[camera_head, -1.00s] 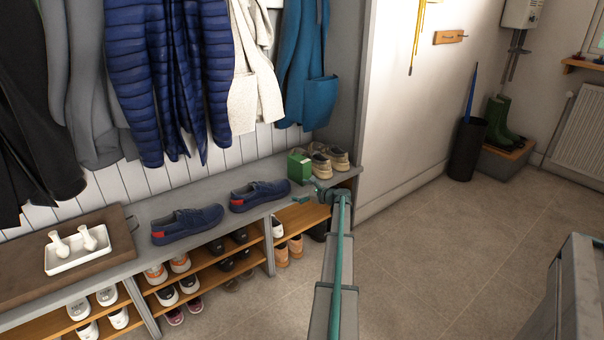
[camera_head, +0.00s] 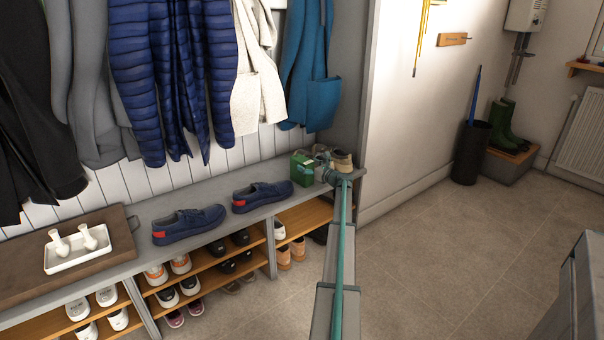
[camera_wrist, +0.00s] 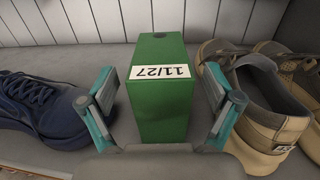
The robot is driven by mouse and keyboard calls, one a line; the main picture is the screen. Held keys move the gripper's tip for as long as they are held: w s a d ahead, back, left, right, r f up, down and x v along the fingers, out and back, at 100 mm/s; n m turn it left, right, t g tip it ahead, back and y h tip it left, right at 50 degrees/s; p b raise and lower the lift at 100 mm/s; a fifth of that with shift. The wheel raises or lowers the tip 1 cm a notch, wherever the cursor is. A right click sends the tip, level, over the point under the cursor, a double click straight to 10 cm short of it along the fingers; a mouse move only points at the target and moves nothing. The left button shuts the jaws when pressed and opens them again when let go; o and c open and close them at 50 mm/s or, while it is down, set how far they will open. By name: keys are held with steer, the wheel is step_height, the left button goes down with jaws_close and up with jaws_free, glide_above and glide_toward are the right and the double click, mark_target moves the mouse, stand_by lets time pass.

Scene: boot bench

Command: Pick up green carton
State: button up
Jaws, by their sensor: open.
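The green carton (camera_head: 301,173) stands upright on the grey bench top near its right end. In the wrist view the green carton (camera_wrist: 161,104) shows a white label reading 11/27. My gripper (camera_wrist: 162,100) is open, with one finger on each side of the carton's near part. Gaps show between fingers and carton, and I cannot tell any contact. In the head view my gripper (camera_head: 314,170) is at the carton, and my arm partly hides the shoes behind it.
A blue shoe (camera_wrist: 50,110) lies close left of the carton and beige shoes (camera_wrist: 250,105) close right. The bench (camera_head: 140,213) also bears another blue shoe (camera_head: 188,224) and a white tray (camera_head: 78,262). A white board wall (camera_wrist: 110,22) is behind.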

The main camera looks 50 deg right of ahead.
mark_target(302, 161)
steer(key=w, duration=0.2)
steer(key=w+b, duration=0.1)
steer(key=w, duration=0.1)
steer(key=shift+d, duration=0.35)
steer(key=c, duration=1.6)
